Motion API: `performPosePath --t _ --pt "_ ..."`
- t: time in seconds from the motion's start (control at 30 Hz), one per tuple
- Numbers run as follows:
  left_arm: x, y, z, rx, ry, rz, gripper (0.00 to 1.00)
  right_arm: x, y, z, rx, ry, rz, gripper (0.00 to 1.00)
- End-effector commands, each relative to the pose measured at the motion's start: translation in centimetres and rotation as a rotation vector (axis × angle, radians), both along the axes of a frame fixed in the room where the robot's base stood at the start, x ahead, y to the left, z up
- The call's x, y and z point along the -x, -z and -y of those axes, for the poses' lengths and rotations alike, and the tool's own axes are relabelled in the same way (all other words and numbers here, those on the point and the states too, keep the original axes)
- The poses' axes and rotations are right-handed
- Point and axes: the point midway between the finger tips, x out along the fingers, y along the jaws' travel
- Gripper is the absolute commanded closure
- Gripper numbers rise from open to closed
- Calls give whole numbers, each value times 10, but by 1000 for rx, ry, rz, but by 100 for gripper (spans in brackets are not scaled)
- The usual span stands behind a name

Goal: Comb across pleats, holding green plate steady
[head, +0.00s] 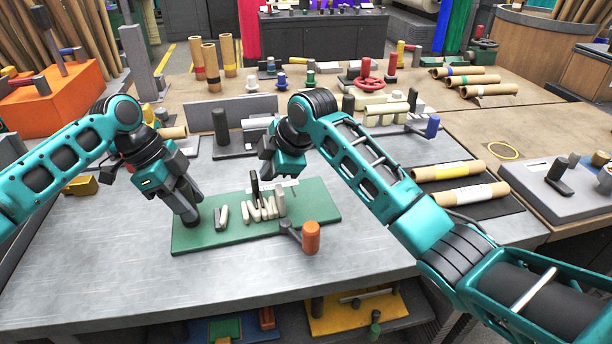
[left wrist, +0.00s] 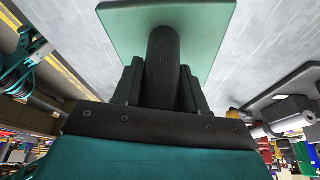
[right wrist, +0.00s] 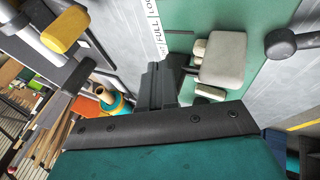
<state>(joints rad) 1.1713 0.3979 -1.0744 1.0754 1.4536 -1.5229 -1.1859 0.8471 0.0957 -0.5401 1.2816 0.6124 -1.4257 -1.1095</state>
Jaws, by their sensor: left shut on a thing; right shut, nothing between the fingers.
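The green plate (head: 320,205) lies flat on the metal table. A row of cream pleats (head: 262,211) stands on it, with a taller pale upright piece (head: 281,203) at the row's right end. A separate short grey-and-cream pair (head: 221,217) stands left of the row. My left gripper (head: 187,212) is shut on a dark round post (left wrist: 163,62) at the plate's left end. My right gripper (head: 255,190) is shut and empty, its fingertips at the back of the row. In the right wrist view they are beside a cream block (right wrist: 222,60); contact is unclear.
An orange knob (head: 310,238) on a dark lever stands at the plate's front right. A grey panel (head: 232,112) and several small fixtures stand behind. Felt rolls (head: 447,171) lie on a dark mat at right. The metal table in front of the plate is bare.

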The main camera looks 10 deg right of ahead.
Motion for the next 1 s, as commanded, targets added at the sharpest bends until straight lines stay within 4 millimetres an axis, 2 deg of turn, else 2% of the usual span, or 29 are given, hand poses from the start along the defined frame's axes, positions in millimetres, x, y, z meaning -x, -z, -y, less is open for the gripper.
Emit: performPosePath --t 0.03,0.47,0.83,1.0 --pt "2 4 0 -3 1 -8 100 0 -3 0 0 0 2 100" --pt "2 4 0 -3 1 -8 100 0 -19 1 0 2 1 100" --pt "2 4 0 -3 1 -8 100 -1 -48 10 2 2 2 100" --pt "2 4 0 -3 1 -8 100 -1 -52 11 1 1 0 100"
